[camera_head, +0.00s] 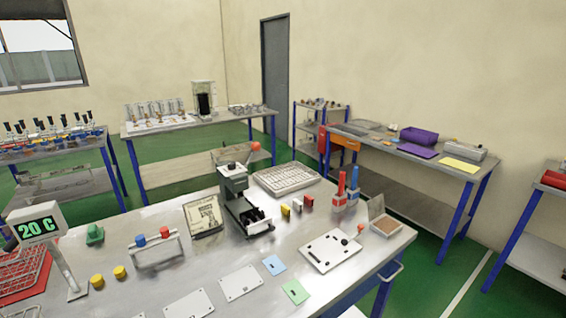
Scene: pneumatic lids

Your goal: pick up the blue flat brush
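Neither of my grippers is in view.
The near metal table (215,262) also holds a black and grey press (236,190), a white grid tray (286,180), a white plate with black marks (330,250) and a small open box (385,226). Flat cards lie near the front edge. A temperature display (38,224) stands left.

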